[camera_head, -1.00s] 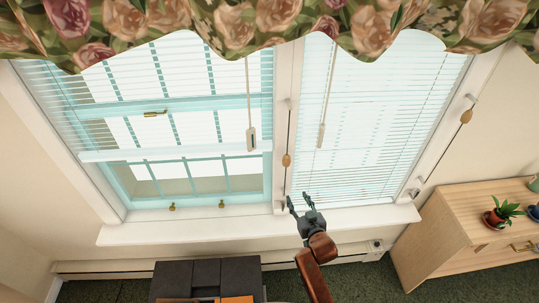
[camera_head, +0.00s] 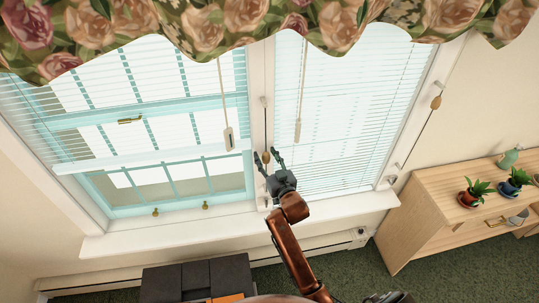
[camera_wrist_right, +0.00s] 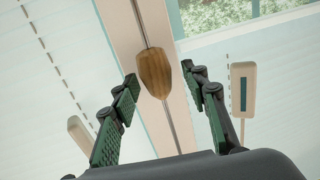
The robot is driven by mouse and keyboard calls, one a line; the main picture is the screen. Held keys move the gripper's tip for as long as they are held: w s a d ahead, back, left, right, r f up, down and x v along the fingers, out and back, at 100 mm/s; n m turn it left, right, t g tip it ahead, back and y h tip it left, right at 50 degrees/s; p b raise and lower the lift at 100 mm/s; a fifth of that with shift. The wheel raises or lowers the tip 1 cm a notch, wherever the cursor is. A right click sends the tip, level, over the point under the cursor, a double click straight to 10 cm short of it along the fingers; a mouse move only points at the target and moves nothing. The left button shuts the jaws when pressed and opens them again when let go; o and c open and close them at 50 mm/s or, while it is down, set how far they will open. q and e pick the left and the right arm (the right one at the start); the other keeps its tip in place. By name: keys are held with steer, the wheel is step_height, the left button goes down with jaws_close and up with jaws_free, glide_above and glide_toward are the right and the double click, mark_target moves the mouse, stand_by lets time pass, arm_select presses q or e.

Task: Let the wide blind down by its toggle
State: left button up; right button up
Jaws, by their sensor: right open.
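The wide blind (camera_head: 140,142) covers the upper part of the left window, its bottom rail partway down, with lower panes bare beneath. A wooden toggle (camera_head: 265,156) sits on the cord on the post between the two windows; it also shows in the right wrist view (camera_wrist_right: 154,73). My right gripper (camera_head: 269,160) is open at this toggle. In the wrist view its fingers (camera_wrist_right: 168,98) stand on either side of the toggle's lower end, with gaps visible. A pale tag with a dark slot (camera_head: 229,139) hangs left of the gripper. My left gripper is out of view.
The narrow blind (camera_head: 345,120) hangs low over the right window, with a pale tag (camera_head: 298,130) in front. Another wooden toggle (camera_head: 436,102) is at far right. The sill (camera_head: 330,212) runs below. A wooden cabinet (camera_head: 415,215) with potted plants stands right.

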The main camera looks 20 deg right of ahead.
steer(key=shift+d, duration=0.1)
steer(key=shift+c, duration=0.7)
jaws_close()
